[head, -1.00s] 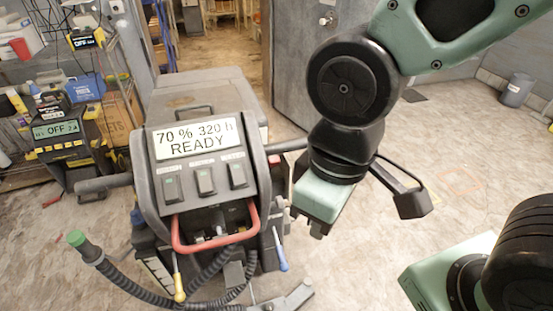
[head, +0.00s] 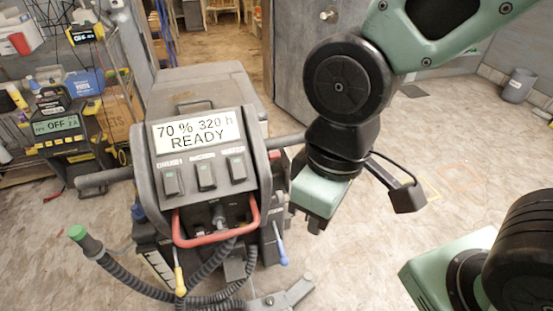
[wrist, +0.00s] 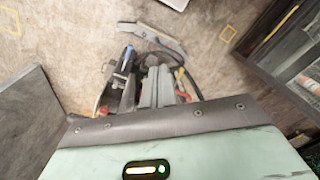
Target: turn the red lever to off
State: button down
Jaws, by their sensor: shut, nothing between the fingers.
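A grey floor-cleaning machine (head: 198,95) stands left of my gripper. A red U-shaped bar (head: 213,238), the only red lever-like part I see, crosses its front below three dark switches. Its display (head: 198,134) reads "70 % 320 h READY". My gripper (head: 310,224) points down beside the machine's right side, apart from the red bar. It is shut and empty. In the wrist view its pale green housing (wrist: 180,150) fills the bottom and hides the fingers. Small red parts (wrist: 103,112) show just past the housing.
A yellow-tipped lever (head: 180,280) and black hoses (head: 130,287) hang in front. A charger (head: 58,126) reading OFF stands at left. Floor at right is open.

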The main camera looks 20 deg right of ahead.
jog(key=w+f+n+h+b, duration=0.1)
jog(key=w+f+n+b, duration=0.1)
jog(key=f, duration=0.7)
jog(key=w+f+n+b, duration=0.1)
jog(key=f+n+b, duration=0.15)
jog(key=f, duration=0.75)
jog(key=w+d+f+n+t+h+b, duration=0.5)
jog(key=d+f, duration=0.5)
jog(key=f, duration=0.4)
notch_tip(320, 180, up, 4)
jog(key=n+t+y+b, duration=0.45)
jog(key=n+t, duration=0.55)
jog(key=n, duration=0.9)
send_over(281, 192)
jog(key=shift+w+d+f+m+y, duration=0.1)
jog(key=shift+f+m+y, duration=0.05)
jog(key=shift+m+y, duration=0.15)
jog(key=w, duration=0.1)
jog(key=w+r+p, duration=0.1)
jog(key=w, duration=0.1)
jog(key=shift+w+r+p, duration=0.3)
jog(key=shift+w+r, duration=0.1)
